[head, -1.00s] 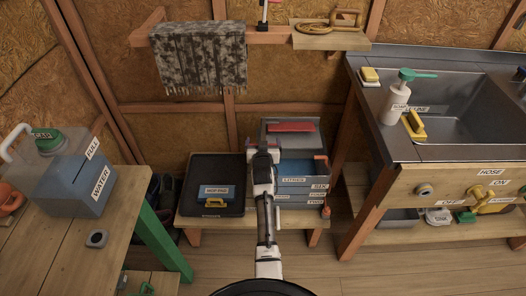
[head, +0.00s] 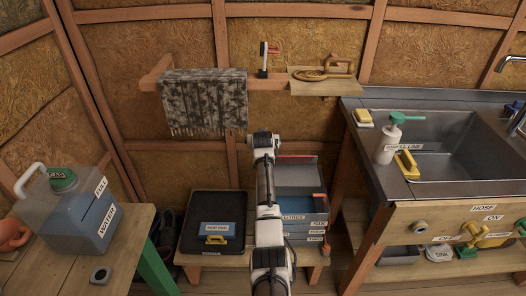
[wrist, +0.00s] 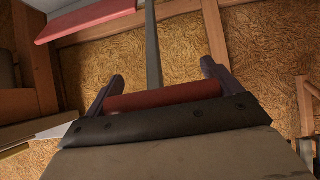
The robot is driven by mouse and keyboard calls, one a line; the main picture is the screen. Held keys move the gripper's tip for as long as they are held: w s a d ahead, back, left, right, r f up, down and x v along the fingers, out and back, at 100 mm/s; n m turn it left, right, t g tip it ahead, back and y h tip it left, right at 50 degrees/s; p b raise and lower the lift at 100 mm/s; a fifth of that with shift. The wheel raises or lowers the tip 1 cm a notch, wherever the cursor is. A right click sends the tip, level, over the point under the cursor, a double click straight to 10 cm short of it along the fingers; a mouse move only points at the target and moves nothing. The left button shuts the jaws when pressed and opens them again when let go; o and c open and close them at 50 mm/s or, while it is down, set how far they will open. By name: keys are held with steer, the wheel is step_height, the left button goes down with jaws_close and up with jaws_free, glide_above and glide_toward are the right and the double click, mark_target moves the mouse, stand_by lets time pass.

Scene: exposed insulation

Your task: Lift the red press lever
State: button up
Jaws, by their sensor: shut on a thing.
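The red press lever (wrist: 165,97) shows in the wrist view as a red bar lying across between the two fingers of my gripper (wrist: 162,78). My gripper is shut on it. A thin grey bar rises behind the red bar; whether they join is hard to see. There my arm hides the lever and the fingers.
A red strip (head: 296,156) lies on the grey box. A towel (head: 205,100) hangs above left. The sink counter (head: 385,185) is right, a table with a water jug (head: 85,220) left.

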steer(key=shift+w+r, duration=0.2)
steer(key=shift+w, duration=0.3)
steer(key=shift+w+r, duration=0.2)
steer(key=shift+w, duration=0.25)
steer(key=o, duration=1.1)
steer(key=shift+f, duration=0.15)
steer(key=shift+s, duration=0.1)
steer(key=b+v, duration=0.2)
steer(key=v, duration=1.1)
steer(key=shift+s+r, duration=0.2)
steer(key=shift+r, duration=0.15)
